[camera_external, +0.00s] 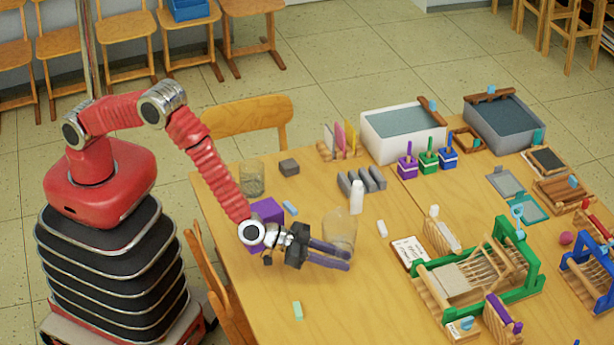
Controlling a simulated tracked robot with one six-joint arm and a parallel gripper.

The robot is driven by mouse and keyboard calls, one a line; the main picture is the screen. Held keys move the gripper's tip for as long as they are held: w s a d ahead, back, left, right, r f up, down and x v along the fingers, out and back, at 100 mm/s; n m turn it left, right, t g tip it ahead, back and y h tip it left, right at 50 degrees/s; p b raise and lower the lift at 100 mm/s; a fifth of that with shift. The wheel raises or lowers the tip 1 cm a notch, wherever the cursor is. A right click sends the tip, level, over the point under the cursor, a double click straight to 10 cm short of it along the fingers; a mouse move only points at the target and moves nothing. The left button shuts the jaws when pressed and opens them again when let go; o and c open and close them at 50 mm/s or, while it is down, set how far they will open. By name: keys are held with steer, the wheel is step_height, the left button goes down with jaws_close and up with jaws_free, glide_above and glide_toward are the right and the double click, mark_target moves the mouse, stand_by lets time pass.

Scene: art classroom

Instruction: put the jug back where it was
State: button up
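A clear glass jug (341,226) stands on the wooden table, right at the fingers of my gripper (346,260). The gripper reaches in low from the left, with its two dark purple fingers a little apart and pointing right. The fingers overlap the lower part of the jug in this view. I cannot tell whether they press on it or only lie around or in front of it. A second clear glass vessel (251,179) stands near the table's left edge.
A purple block (268,210) sits close behind my forearm. A white bottle (356,197) and several grey blocks (362,181) stand behind the jug. A green loom (520,262) stands to the right. The table's front left is mostly clear, with a small green block (297,310).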

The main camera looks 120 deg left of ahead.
steer(key=v, duration=1.2)
stand_by(0.5)
steer(key=s+d+r+m+g+h, duration=0.1)
steer(key=s+d+r+h, duration=0.15)
steer(key=s+r, duration=0.6)
steer(key=s+d+r+m+g+h, duration=0.15)
steer(key=s+r+h, duration=0.35)
steer(key=r, duration=0.7)
steer(key=s+a+r+g+y, duration=0.1)
steer(key=s+a+g, duration=0.1)
steer(key=s, duration=1.4)
steer(key=s+a+r+m+g+y, duration=0.1)
steer(key=s+a, duration=0.3)
steer(key=s, duration=1.2)
steer(key=shift+a+r+g+y, duration=0.35)
steer(key=shift+r+g, duration=0.2)
steer(key=shift+g, duration=0.2)
